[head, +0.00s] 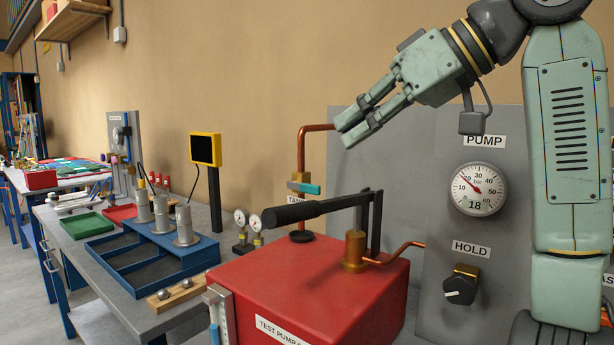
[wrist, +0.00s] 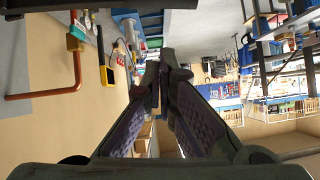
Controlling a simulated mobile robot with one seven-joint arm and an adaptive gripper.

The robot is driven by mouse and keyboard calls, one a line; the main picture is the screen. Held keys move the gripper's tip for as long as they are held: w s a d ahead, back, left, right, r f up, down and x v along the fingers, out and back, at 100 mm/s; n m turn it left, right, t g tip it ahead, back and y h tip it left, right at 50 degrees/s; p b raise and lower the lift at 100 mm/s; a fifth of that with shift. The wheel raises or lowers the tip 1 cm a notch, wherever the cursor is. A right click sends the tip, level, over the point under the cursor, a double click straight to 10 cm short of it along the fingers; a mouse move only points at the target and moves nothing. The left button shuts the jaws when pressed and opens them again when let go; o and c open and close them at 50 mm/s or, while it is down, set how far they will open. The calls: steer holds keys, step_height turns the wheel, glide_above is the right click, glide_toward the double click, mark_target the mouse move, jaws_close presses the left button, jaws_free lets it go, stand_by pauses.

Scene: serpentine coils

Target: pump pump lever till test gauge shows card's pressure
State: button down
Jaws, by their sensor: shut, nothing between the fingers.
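The red test pump (head: 310,285) stands on the bench, with a printed label on its front. Its pump lever (head: 310,209) has a thick black grip at the left end and lies nearly level, rising slightly to the right. The test gauge (head: 478,190) on the grey panel reads 18 bar on its display, with its red needle pointing up and left. My gripper (head: 347,131) is above the lever, well clear of it, pointing down and left. Its fingers also show in the wrist view (wrist: 163,75), shut and empty. I cannot make out a pressure card.
A black HOLD knob (head: 460,288) is below the gauge. A copper pipe with a teal-handled valve (head: 304,187) stands behind the lever, close to my gripper. A blue tray (head: 150,260) with metal cylinders and a yellow-framed screen (head: 205,149) are left.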

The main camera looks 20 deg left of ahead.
steer(key=d+f+p+x, duration=0.1)
steer(key=f+p+x, duration=0.1)
steer(key=x, duration=0.9)
steer(key=shift+s+d, duration=0.2)
steer(key=shift+s, duration=0.1)
